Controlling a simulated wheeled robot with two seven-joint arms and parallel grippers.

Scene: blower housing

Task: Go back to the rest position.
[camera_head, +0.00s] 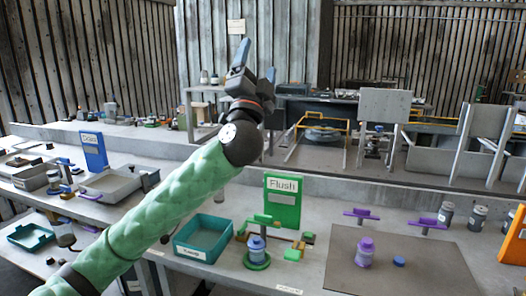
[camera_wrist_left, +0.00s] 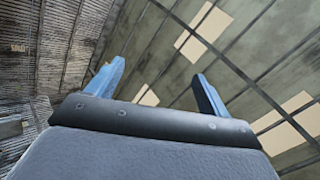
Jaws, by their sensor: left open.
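My left arm, in a green sleeve, reaches up from the lower left of the head view. My left gripper (camera_head: 257,64) is raised above the benches with its blue fingers pointing up. The fingers stand apart with nothing between them. In the left wrist view the open blue fingers (camera_wrist_left: 160,88) show against the ceiling and its light panels. My right gripper is in neither view.
Below the arm, the front bench holds a teal bin (camera_head: 203,238), a green "Flush" sign (camera_head: 283,202), a dark mat (camera_head: 389,264) and a purple-topped part (camera_head: 365,252). A blue sign (camera_head: 93,151) stands at left. The air around the gripper is free.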

